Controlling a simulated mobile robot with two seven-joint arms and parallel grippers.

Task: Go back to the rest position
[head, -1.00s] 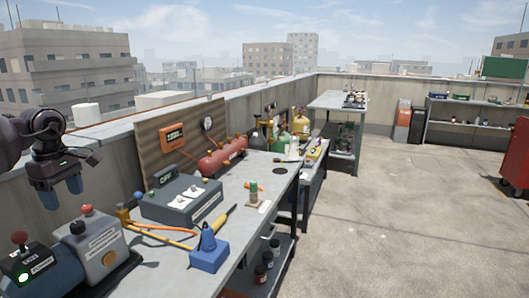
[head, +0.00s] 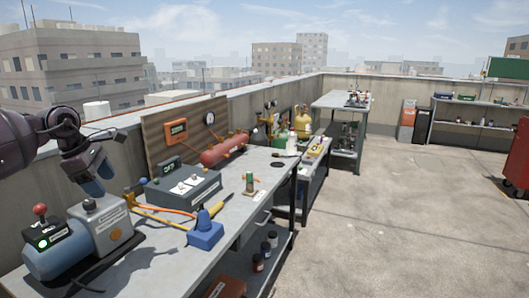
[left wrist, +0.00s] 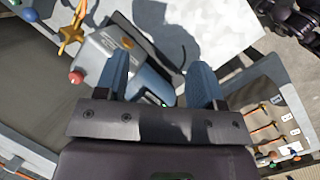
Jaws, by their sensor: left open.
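My left gripper (head: 97,184) shows at the left of the head view, with blue fingers pointing down. It hangs above the grey box with the red button (head: 100,222) and the blue pump-like machine (head: 58,262). The gripper is open, and in the left wrist view (left wrist: 160,70) nothing sits between its two fingers. My right gripper does not show.
The long grey workbench (head: 232,208) carries a grey control box (head: 182,188), a blue clamp-like block (head: 206,232) and a red cylinder (head: 224,150). A parapet runs along the left. The concrete floor (head: 400,220) at right is clear up to a red cabinet (head: 517,160).

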